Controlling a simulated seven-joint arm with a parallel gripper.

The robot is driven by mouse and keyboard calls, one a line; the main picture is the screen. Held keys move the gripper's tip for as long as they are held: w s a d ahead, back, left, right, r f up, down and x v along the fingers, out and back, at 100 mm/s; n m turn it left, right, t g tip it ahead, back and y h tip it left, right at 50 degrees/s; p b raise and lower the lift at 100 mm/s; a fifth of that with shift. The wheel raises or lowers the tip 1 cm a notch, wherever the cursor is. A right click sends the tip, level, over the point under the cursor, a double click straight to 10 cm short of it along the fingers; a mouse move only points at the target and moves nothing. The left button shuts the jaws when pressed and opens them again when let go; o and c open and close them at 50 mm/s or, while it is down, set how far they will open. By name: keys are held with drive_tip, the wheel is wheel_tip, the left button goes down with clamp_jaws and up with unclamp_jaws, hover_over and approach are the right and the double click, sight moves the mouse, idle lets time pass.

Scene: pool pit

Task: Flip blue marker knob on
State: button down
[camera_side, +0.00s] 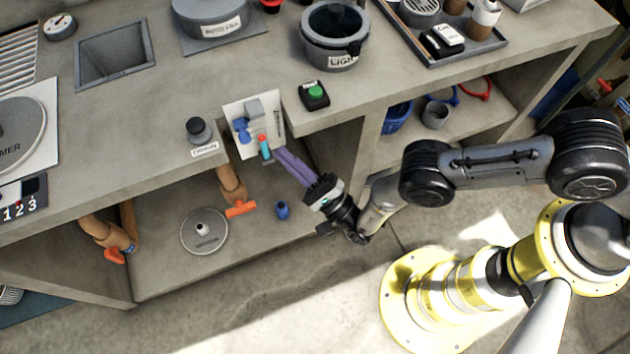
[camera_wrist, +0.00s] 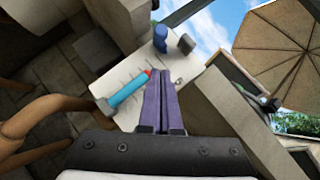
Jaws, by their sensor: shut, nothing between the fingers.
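A white panel (camera_side: 270,112) is set in a gap in the counter, with a grey block (camera_side: 254,107) on it. A light-blue lever with a red tip (camera_side: 264,147) sticks out of its lower part; it also shows in the wrist view (camera_wrist: 127,91), lying at a slant. A darker blue knob (camera_side: 241,128) is on the panel's left; it also shows in the wrist view (camera_wrist: 160,38). My gripper (camera_side: 279,151) has purple fingers, shut and empty, just right of the lever. In the wrist view the fingertips (camera_wrist: 160,73) are close beside the red tip; I cannot tell whether they touch.
A black knob (camera_side: 198,130) stands left of the panel. A green button box (camera_side: 315,95) and a grey pot (camera_side: 335,35) stand right of and behind it. Orange-handled pipes (camera_side: 235,190), a round drain lid (camera_side: 204,230) and a small blue valve (camera_side: 282,210) are below.

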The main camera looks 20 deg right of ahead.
drive_tip(key=v, duration=0.7)
drive_tip(key=shift+s+d+f, duration=0.2)
drive_tip(key=shift+s+d, duration=0.05)
idle(0.4)
